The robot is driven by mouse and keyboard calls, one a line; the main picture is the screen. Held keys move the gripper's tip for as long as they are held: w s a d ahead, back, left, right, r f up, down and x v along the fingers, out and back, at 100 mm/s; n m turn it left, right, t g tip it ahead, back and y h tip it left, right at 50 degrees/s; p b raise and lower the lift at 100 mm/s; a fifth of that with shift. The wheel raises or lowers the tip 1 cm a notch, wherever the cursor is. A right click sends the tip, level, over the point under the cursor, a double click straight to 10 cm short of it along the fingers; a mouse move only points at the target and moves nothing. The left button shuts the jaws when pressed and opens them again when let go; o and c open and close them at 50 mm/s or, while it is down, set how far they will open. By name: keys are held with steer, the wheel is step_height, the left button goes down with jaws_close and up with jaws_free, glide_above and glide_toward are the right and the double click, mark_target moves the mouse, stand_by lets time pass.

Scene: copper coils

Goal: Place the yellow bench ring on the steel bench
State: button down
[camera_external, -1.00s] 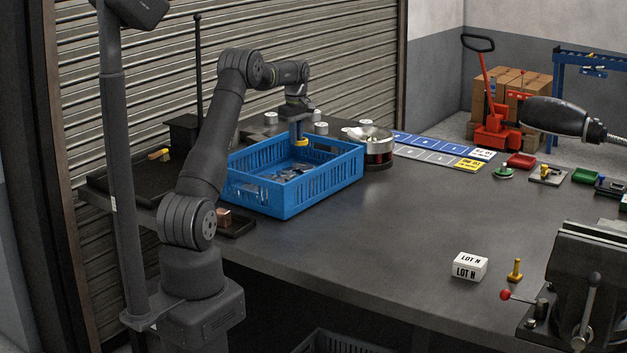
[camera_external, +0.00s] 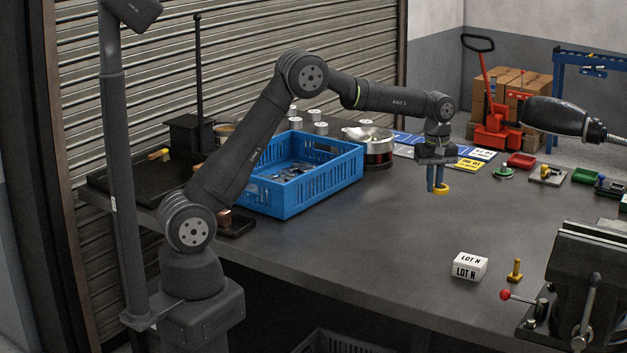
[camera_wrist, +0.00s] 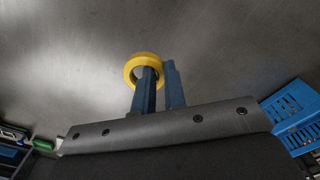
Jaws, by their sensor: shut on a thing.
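The yellow bench ring (camera_external: 440,190) hangs at the fingertips of my gripper (camera_external: 436,184), above the grey steel bench (camera_external: 365,245). My gripper is shut on the ring's band, with one blue finger inside the ring and one outside. In the wrist view the yellow ring (camera_wrist: 131,66) shows at the tips of the blue fingers (camera_wrist: 158,80), with bare bench surface (camera_wrist: 225,45) behind it. A gap seems to lie between the ring and the bench, but its height is hard to tell.
A blue crate (camera_external: 262,195) with metal parts stands left. The middle of the bench is clear.

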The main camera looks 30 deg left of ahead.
steer(key=s+d+m, duration=0.3)
steer(key=s+d, duration=0.9)
steer(key=s, duration=0.4)
steer(key=s+d+m, duration=0.3)
steer(key=s+d, duration=1)
steer(key=s, duration=0.3)
glide_above(477, 302)
steer(key=s, duration=0.1)
step_height(477, 302, down, 12)
steer(key=shift+f, duration=0.1)
steer(key=shift+w+f, duration=0.35)
steer(key=shift+w, duration=0.1)
steer(key=shift+f, duration=1.9)
